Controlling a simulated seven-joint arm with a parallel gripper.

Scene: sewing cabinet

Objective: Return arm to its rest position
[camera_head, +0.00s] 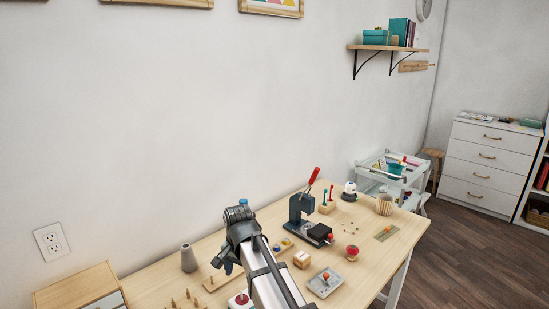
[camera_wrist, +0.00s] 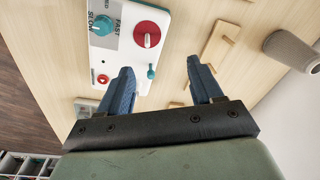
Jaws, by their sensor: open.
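My gripper (camera_head: 226,264) hangs over the left part of the wooden table (camera_head: 150,285) in the head view, below the raised bend of my arm. In the wrist view my gripper (camera_wrist: 160,70) shows two blue fingers spread apart, with nothing between them. Past the fingertips lies a white control panel (camera_wrist: 121,50) with a red knob, a teal knob and a small teal lever. The panel also shows at the lower edge of the head view (camera_head: 240,302), partly hidden by my arm. I cannot tell the exact gap between fingers and panel.
A grey cone (camera_head: 188,258) stands left of my gripper. A pegged wooden board (camera_head: 187,302) lies in front of it. A dark press with a red handle (camera_head: 302,207) stands right of my arm, with several small items around it. A drawer box (camera_head: 75,285) is at the left.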

